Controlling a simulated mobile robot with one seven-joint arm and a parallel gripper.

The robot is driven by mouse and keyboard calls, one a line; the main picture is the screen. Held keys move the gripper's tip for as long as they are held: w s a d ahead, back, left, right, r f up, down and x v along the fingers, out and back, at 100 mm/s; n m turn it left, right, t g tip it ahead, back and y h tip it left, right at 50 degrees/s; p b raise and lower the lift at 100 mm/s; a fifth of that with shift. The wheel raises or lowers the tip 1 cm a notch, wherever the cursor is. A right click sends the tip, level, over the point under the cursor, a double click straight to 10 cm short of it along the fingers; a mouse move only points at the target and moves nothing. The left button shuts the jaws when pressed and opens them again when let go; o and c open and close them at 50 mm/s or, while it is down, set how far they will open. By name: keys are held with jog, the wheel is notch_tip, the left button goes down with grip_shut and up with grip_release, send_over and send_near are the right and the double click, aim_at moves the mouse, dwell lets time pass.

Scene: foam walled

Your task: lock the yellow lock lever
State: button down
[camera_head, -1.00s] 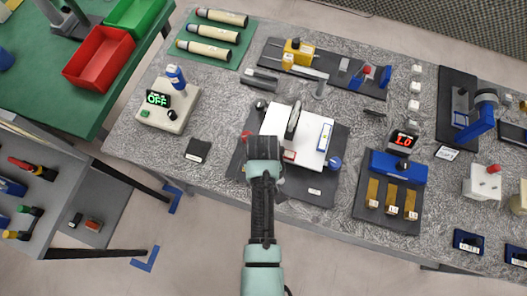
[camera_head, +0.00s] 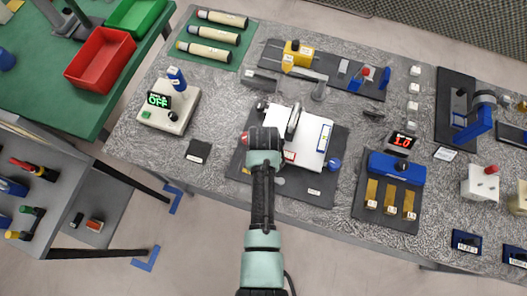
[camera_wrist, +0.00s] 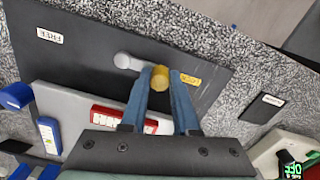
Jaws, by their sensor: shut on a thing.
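The yellow lock lever shows in the wrist view as a grey arm (camera_wrist: 126,61) with a yellow knob (camera_wrist: 160,76) at its end. It lies over a dark base plate (camera_wrist: 85,45), pointing from its round grey pivot toward a small yellow label (camera_wrist: 188,79). My gripper (camera_wrist: 160,82) has its two blue fingers on either side of the knob, shut on it. In the head view my gripper (camera_head: 262,142) is over the left part of the dark plate (camera_head: 318,193) and hides the knob.
A white box with a grey handle (camera_head: 309,150) stands on the same plate, close beside my gripper. A blue ball knob (camera_head: 334,164) is at its right. A black pad (camera_head: 198,151) and an "OFF" display box (camera_head: 172,108) lie to the left. A blue fixture (camera_head: 397,167) stands to the right.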

jog(key=shift+w, duration=0.1)
jog(key=c, duration=0.7)
grip_release()
jog(key=shift+o, duration=0.2)
notch_tip(320, 180, up, 13)
jog(key=b, duration=0.1)
